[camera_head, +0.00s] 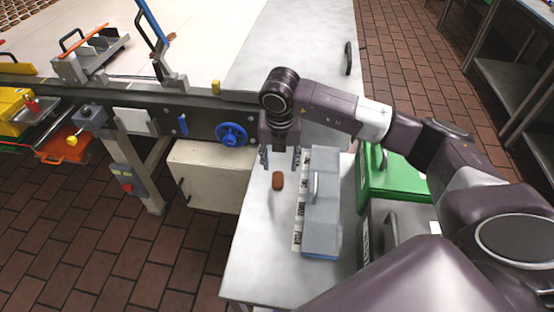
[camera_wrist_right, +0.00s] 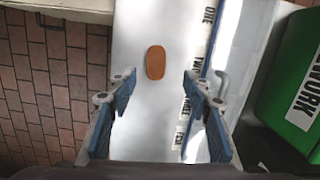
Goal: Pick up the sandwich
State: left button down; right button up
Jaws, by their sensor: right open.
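The sandwich (camera_head: 278,180) is a small orange-brown rounded block lying on the pale metal table (camera_head: 262,250). It also shows in the right wrist view (camera_wrist_right: 155,62), long side running away from me. My right gripper (camera_head: 279,160) is above the table, open and empty. In the right wrist view its two blue-padded fingers (camera_wrist_right: 160,92) stand wide apart, and the sandwich shows beyond their tips, roughly between them and slightly left of centre. The fingers do not touch it. My left gripper is not in view.
A grey-blue lidded box (camera_head: 323,200) with lettering along its edge stands just right of the sandwich. A green bin (camera_head: 395,180) is farther right. A conveyor with a blue handwheel (camera_head: 232,134) is behind to the left. The table in front of the sandwich is clear.

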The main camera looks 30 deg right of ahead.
aim_at(277, 179)
jog(key=shift+w+d+f+p, duration=0.1)
jog(key=shift+f+p, duration=0.05)
jog(key=shift+f, duration=0.3)
jog(key=shift+w+f+p, duration=0.1)
jog(key=shift+f+p, duration=0.05)
jog(key=shift+f, duration=0.6)
jog(key=shift+a+f+p, duration=0.15)
jog(key=shift+f+p, duration=0.3)
jog(key=shift+f, duration=0.15)
jog(key=shift+a+f+p, duration=0.15)
jog(key=shift+f+p, duration=0.3)
jog(key=shift+f, duration=0.1)
jog(key=f, duration=0.2)
jog(key=shift+w+d+f, duration=0.15)
jog(key=shift+w+f, duration=0.2)
jog(key=shift+c, duration=0.8)
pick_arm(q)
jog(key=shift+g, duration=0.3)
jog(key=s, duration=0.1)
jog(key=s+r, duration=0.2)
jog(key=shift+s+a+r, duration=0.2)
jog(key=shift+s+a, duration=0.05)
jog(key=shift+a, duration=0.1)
pick_arm(e)
jog(key=c, duration=0.7)
